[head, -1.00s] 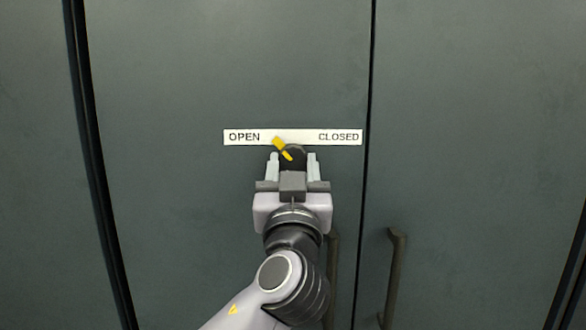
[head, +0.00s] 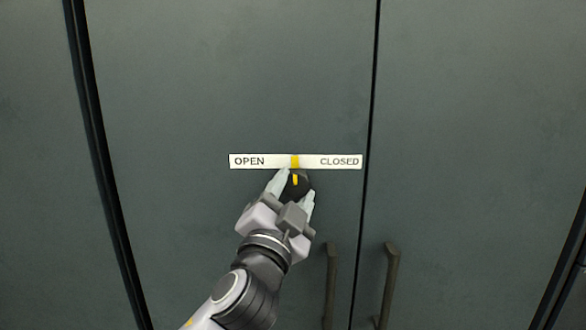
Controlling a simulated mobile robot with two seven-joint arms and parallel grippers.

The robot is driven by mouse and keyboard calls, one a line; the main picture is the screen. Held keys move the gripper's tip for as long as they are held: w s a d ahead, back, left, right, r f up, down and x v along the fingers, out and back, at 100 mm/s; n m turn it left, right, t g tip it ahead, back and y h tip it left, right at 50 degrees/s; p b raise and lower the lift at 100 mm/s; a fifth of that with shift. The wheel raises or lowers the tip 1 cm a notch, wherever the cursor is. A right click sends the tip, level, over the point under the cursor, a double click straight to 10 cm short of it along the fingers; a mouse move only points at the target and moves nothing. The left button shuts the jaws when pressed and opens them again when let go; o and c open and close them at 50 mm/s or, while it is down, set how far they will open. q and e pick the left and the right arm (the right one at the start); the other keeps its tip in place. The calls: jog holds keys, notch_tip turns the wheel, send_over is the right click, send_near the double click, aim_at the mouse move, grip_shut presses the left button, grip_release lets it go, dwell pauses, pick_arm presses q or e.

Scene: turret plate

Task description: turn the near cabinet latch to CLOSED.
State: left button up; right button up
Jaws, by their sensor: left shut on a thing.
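The latch (head: 297,184) is a dark round knob with a yellow pointer mark, set on a grey-green cabinet door. A white label strip (head: 310,161) above it reads OPEN at left and CLOSED at right. The yellow pointer tip (head: 295,161) stands about upright, between the two words. My left gripper (head: 295,190) comes from below left, tilted, with its pale fingers on either side of the knob, shut on it. The lower part of the knob is hidden behind the gripper. My right gripper is not in view.
Two dark vertical door handles (head: 331,285) and (head: 388,285) stand at lower right, on either side of the door gap (head: 371,95). The door face around the label is flat and clear.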

pick_arm(q)
jog(key=m+p, duration=0.2)
jog(key=r+m+g+h+p, duration=0.1)
jog(key=m+p, duration=0.1)
jog(key=p, duration=0.1)
jog(key=shift+a+m+g, duration=0.2)
jog(key=shift+m+g, duration=0.1)
jog(key=shift+f+m+p, duration=0.1)
jog(key=shift+m+p, duration=0.2)
jog(key=shift+m, duration=0.2)
jog(key=shift+m+g+p, duration=0.3)
jog(key=shift+m+g, duration=0.2)
jog(key=shift+m, duration=0.4)
jog(key=shift+m+g, duration=0.6)
jog(key=shift+m, duration=0.8)
jog(key=o, duration=1.1)
jog(key=shift+c, duration=0.2)
jog(key=shift+s, duration=0.1)
jog(key=b+v, duration=0.1)
jog(key=v, duration=0.6)
